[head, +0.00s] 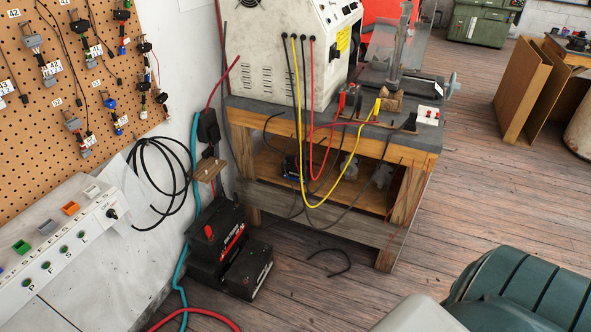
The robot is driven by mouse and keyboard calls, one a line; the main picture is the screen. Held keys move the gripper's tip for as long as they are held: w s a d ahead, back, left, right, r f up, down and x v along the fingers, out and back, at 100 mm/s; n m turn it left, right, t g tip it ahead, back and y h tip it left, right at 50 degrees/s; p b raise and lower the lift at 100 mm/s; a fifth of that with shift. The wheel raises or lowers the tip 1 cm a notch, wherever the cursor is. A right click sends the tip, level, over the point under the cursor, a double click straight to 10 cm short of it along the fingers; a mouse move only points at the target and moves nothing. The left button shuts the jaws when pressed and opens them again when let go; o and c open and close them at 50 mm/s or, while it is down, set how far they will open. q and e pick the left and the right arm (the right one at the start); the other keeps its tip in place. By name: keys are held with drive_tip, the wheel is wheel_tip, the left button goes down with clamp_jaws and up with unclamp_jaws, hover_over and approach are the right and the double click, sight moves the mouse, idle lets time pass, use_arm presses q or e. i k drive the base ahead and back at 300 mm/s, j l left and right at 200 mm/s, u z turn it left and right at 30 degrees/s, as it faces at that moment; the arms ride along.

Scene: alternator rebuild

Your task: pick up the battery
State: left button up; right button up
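A black battery (208,246) with red-and-white lettering and a red piece on top stands on the floor at the left of the workbench, close to the white wall. A smaller black box (249,274), which looks like another battery, stands against its front right side. Neither of my grippers is in view, so nothing shows near the batteries.
A wooden workbench (330,222) holds a white test machine (283,62) with hanging cables. A blue hose (180,262) and a red hose (205,312) run beside the batteries. A green ribbed object (530,290) fills the lower right.

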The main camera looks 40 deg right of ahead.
sight(289, 164)
drive_tip(key=i+l+z, duration=0.1)
drive_tip(key=z, duration=1.4)
drive_tip(key=i+j+z, duration=0.3)
drive_tip(key=z, duration=0.15)
drive_tip(key=i+j+z, duration=0.5)
drive_tip(key=k+l, duration=0.05)
drive_tip(key=k, duration=0.05)
